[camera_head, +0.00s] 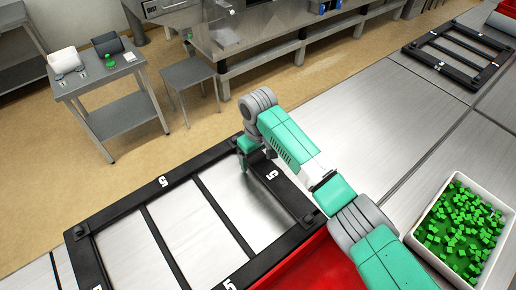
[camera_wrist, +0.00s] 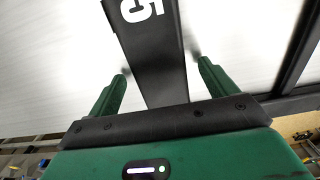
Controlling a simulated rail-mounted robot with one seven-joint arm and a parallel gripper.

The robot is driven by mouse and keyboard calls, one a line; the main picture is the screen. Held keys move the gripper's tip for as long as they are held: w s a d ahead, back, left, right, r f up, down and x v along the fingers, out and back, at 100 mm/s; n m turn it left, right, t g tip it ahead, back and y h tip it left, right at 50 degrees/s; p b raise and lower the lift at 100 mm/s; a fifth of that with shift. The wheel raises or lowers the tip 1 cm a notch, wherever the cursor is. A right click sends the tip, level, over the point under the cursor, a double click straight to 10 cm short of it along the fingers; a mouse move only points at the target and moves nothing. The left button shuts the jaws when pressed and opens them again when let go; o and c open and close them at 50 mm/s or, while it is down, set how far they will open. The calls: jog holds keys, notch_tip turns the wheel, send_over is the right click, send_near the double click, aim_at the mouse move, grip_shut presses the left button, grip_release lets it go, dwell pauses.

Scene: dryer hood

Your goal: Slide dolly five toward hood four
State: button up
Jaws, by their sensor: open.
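Dolly five (camera_head: 165,186) is a black rectangular frame with crossbars and white "5" marks, lying flat on the metal worktop at the lower left of the head view. My gripper (camera_head: 246,157) points down at its right-hand side bar, near the far corner. In the wrist view, the bar with a white "5" (camera_wrist: 153,55) runs between the two green fingers of my gripper (camera_wrist: 160,72). The fingers are open, one on each side, with visible gaps to the bar. I cannot make out hood four in either view.
A red container (camera_head: 315,268) lies beside the dolly, partly behind my arm. A white tray of green cubes (camera_head: 432,247) stands at the lower right. Another black frame (camera_head: 458,55) lies at the upper right. Bare metal worktop (camera_head: 335,125) lies between the frames.

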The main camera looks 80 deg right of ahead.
jog(key=shift+f, duration=0.1)
grip_shut()
dwell(0.4)
